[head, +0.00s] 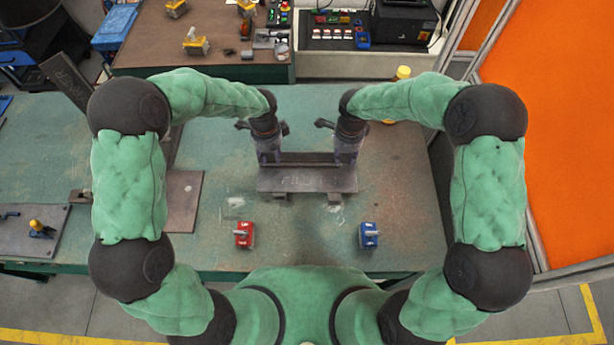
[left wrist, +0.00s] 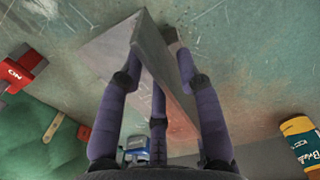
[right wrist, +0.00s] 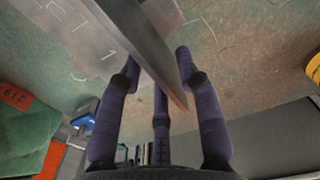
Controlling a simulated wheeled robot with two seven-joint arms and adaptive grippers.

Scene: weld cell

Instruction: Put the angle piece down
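The angle piece (head: 307,180) is a long dark-grey L-shaped metal profile near the middle of the green bench, lying crosswise. My left gripper (head: 268,157) and my right gripper (head: 346,157) are on its upright leg, near its left and right ends. In the left wrist view the fingers (left wrist: 158,55) stand on both sides of the leg of the angle piece (left wrist: 150,45). The right wrist view shows the same with the right fingers (right wrist: 157,60) and the angle piece (right wrist: 140,30). Both look shut on it. Finger contact is partly hidden.
Two small blocks (head: 280,197) show under the front edge of the angle piece; whether it touches them is unclear. A red switch box (head: 244,235) and a blue one (head: 369,235) stand nearer me. A brown plate (head: 184,200) lies left. The bench right of the piece is clear.

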